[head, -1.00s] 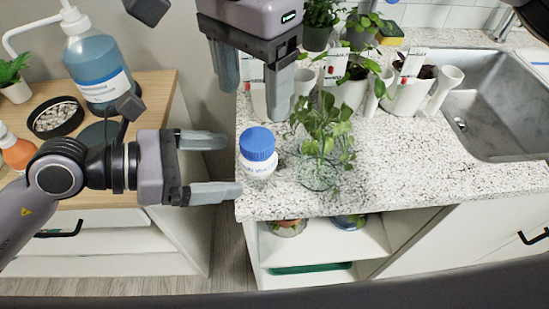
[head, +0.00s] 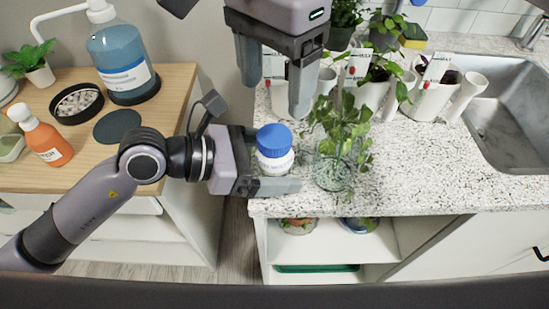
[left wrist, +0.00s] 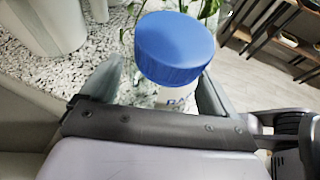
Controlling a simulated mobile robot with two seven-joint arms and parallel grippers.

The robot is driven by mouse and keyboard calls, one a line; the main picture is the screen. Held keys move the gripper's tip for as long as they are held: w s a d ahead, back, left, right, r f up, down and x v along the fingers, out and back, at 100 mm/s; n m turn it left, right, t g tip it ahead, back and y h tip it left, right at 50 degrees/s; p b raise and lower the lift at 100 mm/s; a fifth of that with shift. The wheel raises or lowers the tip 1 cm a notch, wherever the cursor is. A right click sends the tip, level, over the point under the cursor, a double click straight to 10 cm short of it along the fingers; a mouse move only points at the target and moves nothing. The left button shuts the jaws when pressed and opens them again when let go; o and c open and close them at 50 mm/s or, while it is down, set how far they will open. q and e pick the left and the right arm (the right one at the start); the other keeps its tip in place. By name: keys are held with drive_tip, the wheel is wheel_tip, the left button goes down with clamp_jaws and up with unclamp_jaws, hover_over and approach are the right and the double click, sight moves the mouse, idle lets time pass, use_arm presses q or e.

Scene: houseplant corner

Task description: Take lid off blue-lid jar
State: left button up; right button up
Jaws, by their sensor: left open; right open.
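The white jar (head: 275,163) with its blue lid (head: 274,140) stands upright at the left edge of the speckled counter in the head view. The lid is on the jar. My left gripper (head: 283,165) is open, with its fingers on either side of the jar's body below the lid; I cannot tell whether they touch it. In the left wrist view the blue lid (left wrist: 174,47) shows large between the fingertips, and the jar's body is mostly hidden. My right gripper (head: 275,95) is open and empty, pointing down above and behind the jar.
A glass vase with a leafy cutting (head: 335,172) stands just right of the jar. Potted plants and white pots (head: 435,98) line the back, beside the sink (head: 510,120). A wooden cabinet top (head: 70,180) holds a blue pump bottle (head: 122,65) and an orange bottle (head: 45,138).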

sight(274, 135)
use_arm(q)
clamp_jaws()
use_arm(e)
drive_tip(key=m, duration=1.4)
drive_tip(key=shift+m, duration=0.4)
drive_tip(key=m, duration=0.4)
drive_tip(key=shift+m, duration=0.3)
drive_tip(key=m, duration=1)
drive_tip(key=shift+m, duration=0.3)
drive_tip(key=m, duration=0.5)
drive_tip(key=shift+f+m, duration=0.25)
drive_tip(key=shift+m, duration=0.25)
wheel_tip(274, 135, down, 8)
drive_tip(key=shift+r, duration=0.25)
drive_tip(key=shift+c, duration=0.3)
